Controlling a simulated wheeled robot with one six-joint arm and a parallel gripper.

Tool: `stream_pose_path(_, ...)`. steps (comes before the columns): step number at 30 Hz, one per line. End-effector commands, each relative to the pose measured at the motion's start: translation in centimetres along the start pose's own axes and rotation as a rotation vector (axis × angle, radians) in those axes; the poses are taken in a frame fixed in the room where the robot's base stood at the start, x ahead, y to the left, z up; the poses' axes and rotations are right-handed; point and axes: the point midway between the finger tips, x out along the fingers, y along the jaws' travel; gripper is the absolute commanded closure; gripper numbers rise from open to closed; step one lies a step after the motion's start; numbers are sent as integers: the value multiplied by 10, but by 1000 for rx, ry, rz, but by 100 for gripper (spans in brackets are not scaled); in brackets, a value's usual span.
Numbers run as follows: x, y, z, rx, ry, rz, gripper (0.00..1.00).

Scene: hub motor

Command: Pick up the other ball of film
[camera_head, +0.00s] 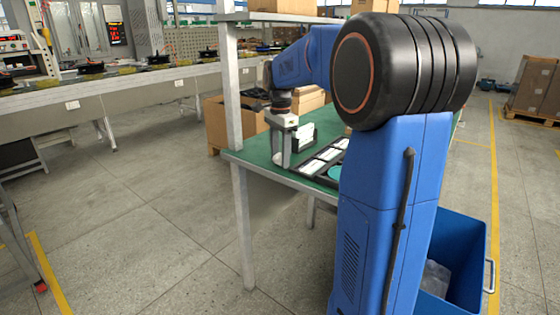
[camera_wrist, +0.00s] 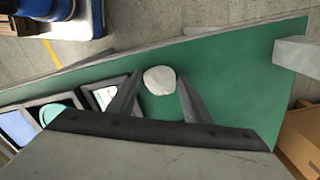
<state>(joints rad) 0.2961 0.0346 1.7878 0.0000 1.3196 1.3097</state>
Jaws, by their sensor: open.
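A crumpled whitish ball of film (camera_wrist: 160,80) lies on the green table top (camera_wrist: 235,75) in the wrist view. My gripper (camera_wrist: 160,76) is open, with one finger on the left and one on the right of the ball. In the head view, my gripper (camera_head: 289,148) is over the near left part of the table. A pale translucent lump (camera_head: 435,278) lies inside the blue bin (camera_head: 470,250).
A dark tray (camera_wrist: 72,98) with compartments is left of my gripper in the wrist view, holding pale items and a teal disc (camera_wrist: 54,110). A table post (camera_head: 232,85) stands close to my arm. A cardboard box (camera_head: 222,125) stands behind the table.

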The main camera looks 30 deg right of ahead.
Motion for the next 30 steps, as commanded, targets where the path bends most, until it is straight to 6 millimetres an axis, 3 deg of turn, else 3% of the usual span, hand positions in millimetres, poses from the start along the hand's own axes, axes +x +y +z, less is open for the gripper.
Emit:
stream_pose_path(7, 2, 0, 0, 0, 0, -1, 54)
stream_pose_path(11, 2, 0, 0, 0, 0, -1, 83)
stream_pose_path(24, 0, 0, 0, 0, 0, -1, 85)
stream_pose_path(30, -22, 0, 0, 0, 1, -3, 85)
